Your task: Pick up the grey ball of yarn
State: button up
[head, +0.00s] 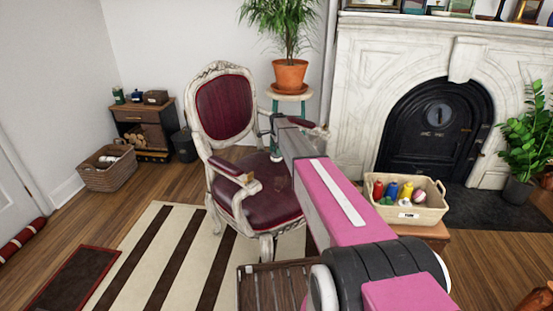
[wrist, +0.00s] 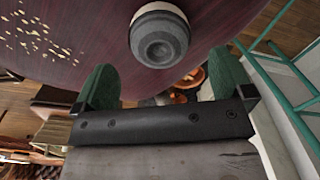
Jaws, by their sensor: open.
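A round dark grey thing with a cream band (wrist: 160,42) is on the burgundy chair seat in the wrist view. It looks like the grey yarn, though its wound texture is not clear. My gripper (wrist: 160,78) has two green fingers set wide apart, with nothing between them. The grey thing is just past the fingertips, roughly centred between them. In the head view my gripper (head: 273,140) is over the back part of the seat of the white-framed armchair (head: 228,108). My pink and grey arm hides part of the seat there, and I cannot make out the grey thing clearly.
A cream basket (head: 430,214) with coloured spools stands right of my arm, before the fireplace (head: 365,95). A potted plant (head: 290,76) on a teal-legged stand is close behind the chair. The chair's armrests flank the seat. Striped rug (head: 150,262) floor at left is clear.

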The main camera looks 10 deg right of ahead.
jog(key=shift+f, duration=2.8)
jog(key=c, duration=1)
jog(key=shift+r, duration=0.1)
jog(key=shift+c, duration=0.2)
